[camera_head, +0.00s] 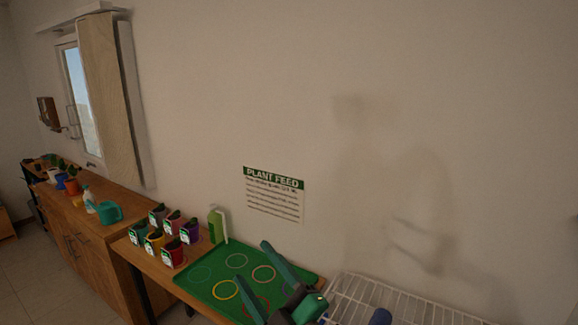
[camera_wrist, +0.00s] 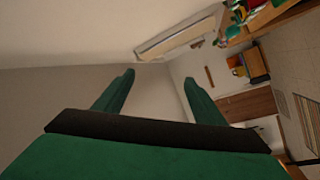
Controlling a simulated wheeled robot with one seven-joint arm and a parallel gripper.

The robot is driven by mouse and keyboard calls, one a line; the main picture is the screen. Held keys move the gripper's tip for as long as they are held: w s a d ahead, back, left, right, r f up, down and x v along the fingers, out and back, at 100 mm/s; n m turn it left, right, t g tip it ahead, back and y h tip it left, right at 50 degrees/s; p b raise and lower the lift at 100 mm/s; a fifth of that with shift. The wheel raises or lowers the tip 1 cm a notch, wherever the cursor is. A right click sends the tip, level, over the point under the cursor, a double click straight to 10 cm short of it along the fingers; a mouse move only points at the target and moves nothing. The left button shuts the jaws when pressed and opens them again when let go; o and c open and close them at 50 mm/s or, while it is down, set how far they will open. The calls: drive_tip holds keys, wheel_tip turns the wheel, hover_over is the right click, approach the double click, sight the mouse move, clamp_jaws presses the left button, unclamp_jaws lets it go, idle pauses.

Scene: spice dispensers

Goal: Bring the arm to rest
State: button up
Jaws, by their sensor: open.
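My gripper (camera_head: 256,263) shows at the bottom of the head view, in front of the right part of the green mat. Its two green fingers are spread apart with nothing between them. In the wrist view my gripper (camera_wrist: 157,76) is also open and empty, with the wall and the room beyond it. The rest of my arm runs out of the picture at the bottom of the head view.
The green mat (camera_head: 203,291) with coloured rings lies on a wooden table. Several coloured dispensers (camera_head: 173,252) and a green bottle (camera_head: 216,225) stand left of it. A white wire rack (camera_head: 350,294) is at right. A wooden cabinet (camera_head: 88,240) is at left.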

drive_tip(key=s+d+f+m+t+h, duration=0.1)
drive_tip(key=s+f+m+h, duration=0.6)
drive_tip(key=f+m, duration=0.4)
drive_tip(key=s+d+f+m+t+h, duration=0.2)
drive_tip(key=s+f+m+h, duration=0.55)
drive_tip(key=f, duration=0.65)
drive_tip(key=s+d+f+g+y, duration=0.1)
drive_tip(key=s+f, duration=0.3)
drive_tip(key=s, duration=0.7)
drive_tip(key=s+d+f+g+y, duration=0.1)
drive_tip(key=s+f, duration=0.4)
drive_tip(key=s, duration=0.7)
drive_tip(key=shift+s+d+f+n+g, duration=0.3)
drive_tip(key=shift+d+g, duration=0.3)
drive_tip(key=shift+g, duration=0.4)
drive_tip(key=shift+w, duration=0.1)
